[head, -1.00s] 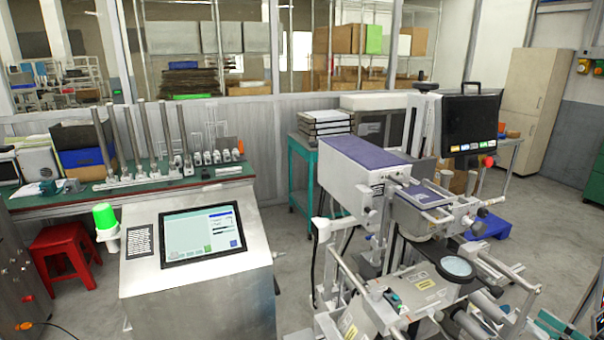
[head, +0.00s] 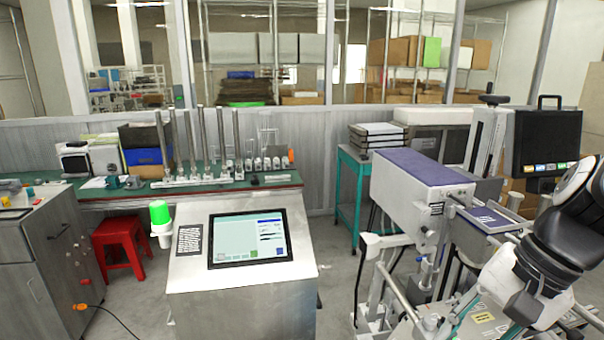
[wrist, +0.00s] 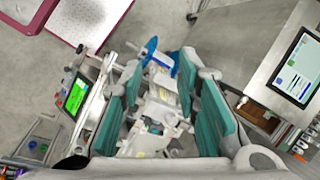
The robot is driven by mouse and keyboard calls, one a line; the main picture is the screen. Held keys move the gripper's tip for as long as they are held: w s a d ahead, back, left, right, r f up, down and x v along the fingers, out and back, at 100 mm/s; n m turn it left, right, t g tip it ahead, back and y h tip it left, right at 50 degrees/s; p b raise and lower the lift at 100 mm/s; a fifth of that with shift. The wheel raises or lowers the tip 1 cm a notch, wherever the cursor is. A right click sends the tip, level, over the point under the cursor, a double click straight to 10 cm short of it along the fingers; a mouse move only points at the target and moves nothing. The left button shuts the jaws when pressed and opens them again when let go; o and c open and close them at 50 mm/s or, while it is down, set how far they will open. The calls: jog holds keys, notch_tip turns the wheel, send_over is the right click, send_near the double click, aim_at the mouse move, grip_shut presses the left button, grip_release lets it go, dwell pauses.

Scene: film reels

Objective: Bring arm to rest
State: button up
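My arm (head: 560,235), with white and black links, shows at the right edge of the head view, in front of the labelling machine (head: 415,195). My gripper's fingers cannot be made out there. In the wrist view my gripper (wrist: 160,92) is open, its teal finger pads wide apart on the left and right. Nothing is held between the pads. Beyond the gap lie white machine parts and a blue part (wrist: 160,57), a little way off.
A steel console with a touchscreen (head: 247,238) and green lamp (head: 160,216) stands front centre. A red stool (head: 118,247) and green bench (head: 262,182) are behind it. A grey cabinet (head: 50,245) stands at left. A monitor (head: 545,140) is behind my arm.

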jog(key=s+a+r+n+t+h, duration=0.2)
jog(key=a+r+n+t+h, duration=0.2)
jog(key=r+n, duration=0.3)
jog(key=n, duration=0.2)
jog(key=shift+s+a+n+b, duration=0.3)
jog(key=shift+b, duration=0.05)
dwell(1.6)
